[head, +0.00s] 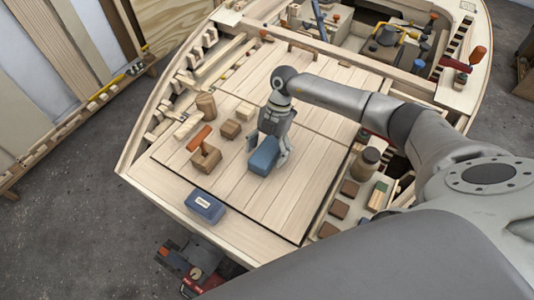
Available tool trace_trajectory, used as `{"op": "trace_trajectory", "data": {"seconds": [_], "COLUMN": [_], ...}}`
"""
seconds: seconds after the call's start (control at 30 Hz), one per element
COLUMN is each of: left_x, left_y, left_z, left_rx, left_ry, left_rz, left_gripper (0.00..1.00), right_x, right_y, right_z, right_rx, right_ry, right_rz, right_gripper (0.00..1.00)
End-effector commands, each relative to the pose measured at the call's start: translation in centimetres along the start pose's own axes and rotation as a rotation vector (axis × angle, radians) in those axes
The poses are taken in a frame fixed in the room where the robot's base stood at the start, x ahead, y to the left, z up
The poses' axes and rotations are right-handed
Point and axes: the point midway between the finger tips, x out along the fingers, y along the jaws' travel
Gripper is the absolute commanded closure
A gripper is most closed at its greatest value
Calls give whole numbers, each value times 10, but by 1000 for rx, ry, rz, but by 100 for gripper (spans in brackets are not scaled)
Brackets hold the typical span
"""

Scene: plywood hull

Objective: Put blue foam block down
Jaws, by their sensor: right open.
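The blue foam block (263,157) is on the light plywood deck (290,200) in the middle of the head view. My right gripper (267,148) reaches down over it from above. Its fingers are apart, one on each side of the block, and I cannot tell whether they touch it. The gripper hides the block's upper edge. The block looks to be resting on the deck. My left gripper is not in view.
A blue box with a white label (205,207) lies at the deck's front left edge. An orange-handled wooden block (205,158), small wooden blocks (231,129) and a wooden cylinder (206,106) stand left. Brown blocks and a jar (366,161) stand right. Deck below the block is clear.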

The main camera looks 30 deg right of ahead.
Motion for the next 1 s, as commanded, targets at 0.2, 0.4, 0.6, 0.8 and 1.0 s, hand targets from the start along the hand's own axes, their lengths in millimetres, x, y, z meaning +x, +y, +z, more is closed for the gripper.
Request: {"op": "trace_trajectory", "data": {"seconds": [0.2, 0.4, 0.6, 0.8, 1.0], "left_x": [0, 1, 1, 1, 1], "left_y": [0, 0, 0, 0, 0], "left_z": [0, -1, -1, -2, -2], "left_rx": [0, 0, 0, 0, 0], "left_ry": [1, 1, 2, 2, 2], "left_rz": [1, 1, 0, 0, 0], "left_gripper": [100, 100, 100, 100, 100], "right_x": [0, 3, 4, 4, 4], "right_y": [0, 0, 0, 0, 0], "right_z": [0, 1, 2, 2, 2], "right_rx": [0, 0, 0, 0, 0], "right_ry": [0, 0, 1, 1, 1], "right_rz": [0, -1, -1, -1, -1], "right_gripper": [20, 20, 20, 24, 49]}}
